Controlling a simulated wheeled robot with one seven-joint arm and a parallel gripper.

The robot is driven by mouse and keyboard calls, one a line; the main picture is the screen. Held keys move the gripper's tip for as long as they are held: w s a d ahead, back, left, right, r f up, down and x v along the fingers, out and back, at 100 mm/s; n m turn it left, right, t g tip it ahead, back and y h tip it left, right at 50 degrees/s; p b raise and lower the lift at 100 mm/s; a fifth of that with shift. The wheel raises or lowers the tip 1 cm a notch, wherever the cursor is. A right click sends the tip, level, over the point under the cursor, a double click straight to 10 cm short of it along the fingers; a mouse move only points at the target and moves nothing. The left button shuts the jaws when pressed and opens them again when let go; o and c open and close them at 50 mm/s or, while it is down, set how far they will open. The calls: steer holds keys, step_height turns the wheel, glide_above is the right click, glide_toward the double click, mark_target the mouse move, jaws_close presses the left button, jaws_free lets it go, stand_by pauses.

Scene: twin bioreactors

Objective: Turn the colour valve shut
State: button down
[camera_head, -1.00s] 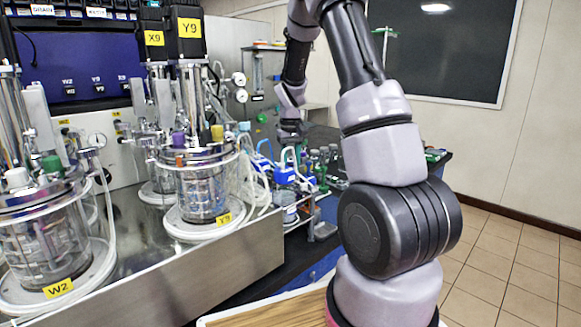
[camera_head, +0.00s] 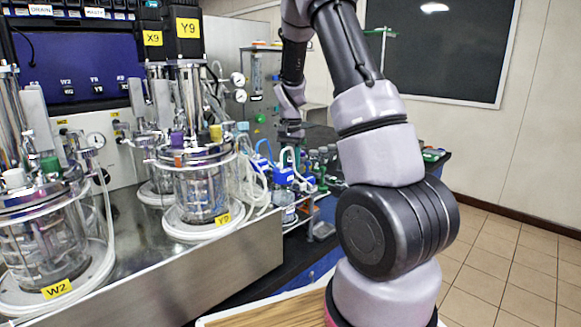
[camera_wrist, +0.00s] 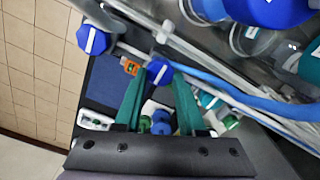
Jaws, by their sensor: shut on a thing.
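A blue valve knob (camera_wrist: 159,71) with a white bar across its face sits in the middle of the wrist view. My gripper (camera_wrist: 160,76) has its two green fingers on either side of this knob and is shut on it. A small orange tag (camera_wrist: 131,66) lies just left of the knob. A second blue knob (camera_wrist: 92,40) with a white bar is at upper left, apart from the fingers. In the head view my gripper (camera_head: 292,130) is small and dark beyond the bioreactors, and the held knob cannot be made out there.
A blue hose (camera_wrist: 235,92) and clear tubes run right of the held knob. Blue-capped vessels (camera_wrist: 268,10) crowd the upper right. In the head view, the glass bioreactor marked Y9 (camera_head: 200,190) stands left of my arm. Tiled floor (camera_head: 500,240) is open at right.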

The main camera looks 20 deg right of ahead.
stand_by(0.4)
steer(key=c, duration=0.5)
jaws_free()
step_height(320, 180, up, 11)
stand_by(0.5)
